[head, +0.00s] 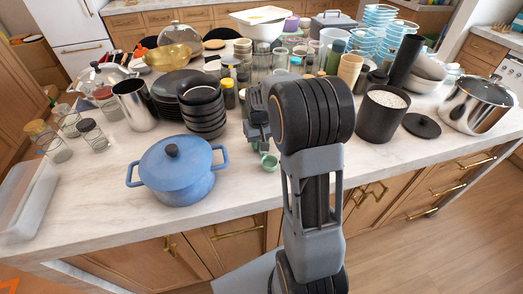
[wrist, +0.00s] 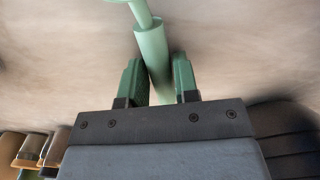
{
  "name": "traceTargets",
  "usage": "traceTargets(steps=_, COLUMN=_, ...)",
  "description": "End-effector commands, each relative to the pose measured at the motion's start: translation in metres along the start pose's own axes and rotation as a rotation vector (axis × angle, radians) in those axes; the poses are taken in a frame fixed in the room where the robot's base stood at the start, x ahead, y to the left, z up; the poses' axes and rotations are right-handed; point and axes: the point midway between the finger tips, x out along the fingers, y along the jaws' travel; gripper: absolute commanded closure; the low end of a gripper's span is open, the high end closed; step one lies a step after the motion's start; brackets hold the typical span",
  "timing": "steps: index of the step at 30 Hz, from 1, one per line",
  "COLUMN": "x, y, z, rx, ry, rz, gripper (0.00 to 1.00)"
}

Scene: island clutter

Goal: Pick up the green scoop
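The green scoop (head: 269,161) shows in the head view low over the front part of the counter, just below my gripper (head: 258,113). In the wrist view its thick pale green handle (wrist: 151,45) runs down between the two green fingers of my gripper (wrist: 159,75). The scoop's cup is mostly cut off at the top edge of the wrist view. The lower end of the handle is hidden behind my gripper's body.
A blue lidded pot (head: 176,174) stands to the left and stacked black bowls (head: 203,108) behind it. A black canister (head: 381,115), a black lid (head: 421,126) and a steel pot (head: 477,105) are on the right. Glassware and jars crowd behind. The counter's front strip is mostly clear.

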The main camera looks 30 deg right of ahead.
Motion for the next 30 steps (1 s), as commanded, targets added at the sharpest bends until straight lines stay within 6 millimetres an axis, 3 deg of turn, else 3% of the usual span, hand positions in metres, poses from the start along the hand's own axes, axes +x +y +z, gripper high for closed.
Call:
traceTargets(steps=9, x=0.000, y=0.000, z=0.000, rx=0.000, ry=0.000, rz=0.000, gripper=1.00)
traceTargets(steps=20, x=-0.006, y=0.000, z=-0.001, rx=0.000, ry=0.003, rz=0.000, gripper=1.00)
traceTargets(steps=26, x=-0.031, y=0.000, z=-0.001, rx=0.000, ry=0.005, rz=0.001, gripper=1.00)
traceTargets(steps=30, x=-0.054, y=0.015, z=0.013, rx=0.004, ry=0.006, rz=0.001, gripper=1.00)
